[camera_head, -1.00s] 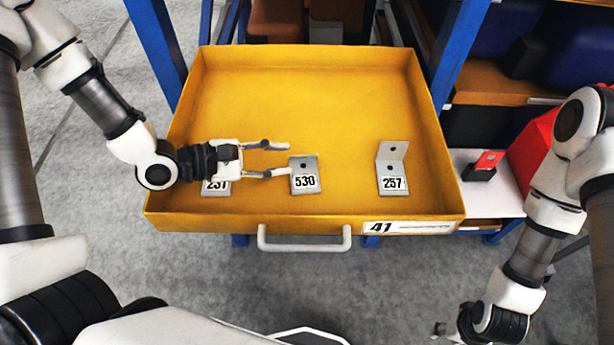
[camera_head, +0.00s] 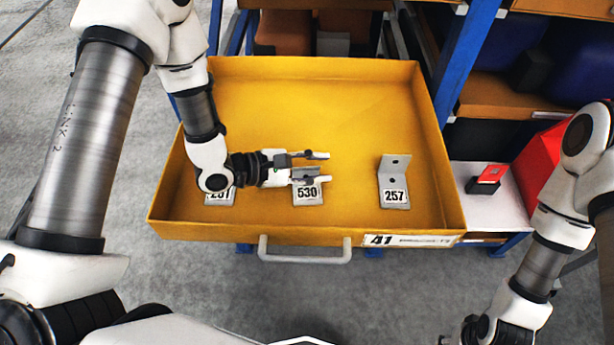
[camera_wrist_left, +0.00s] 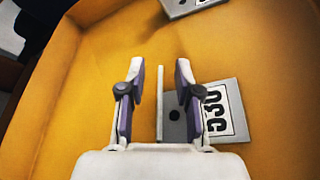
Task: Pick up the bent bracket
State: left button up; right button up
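Three grey metal brackets with number labels lie in the yellow drawer (camera_head: 290,100). Bracket 257 (camera_head: 396,183), at right, shows a visible fold, its upper flange leaning back. Bracket 530 (camera_head: 309,199) is in the middle, partly covered by my left gripper (camera_head: 329,168). The third bracket (camera_head: 220,199), at left, is mostly behind my left arm. My left gripper is open. In the left wrist view, the upright flange of bracket 530 (camera_wrist_left: 160,103) shows between its parted fingers (camera_wrist_left: 160,85); contact is not visible. My right gripper (camera_head: 445,339) is barely in frame at bottom right.
A white shelf (camera_head: 494,209) at right holds a small black-and-red item (camera_head: 488,179). The drawer's rear half is clear.

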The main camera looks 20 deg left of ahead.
pick_arm(q)
jog(key=shift+a, duration=0.15)
grip_shut()
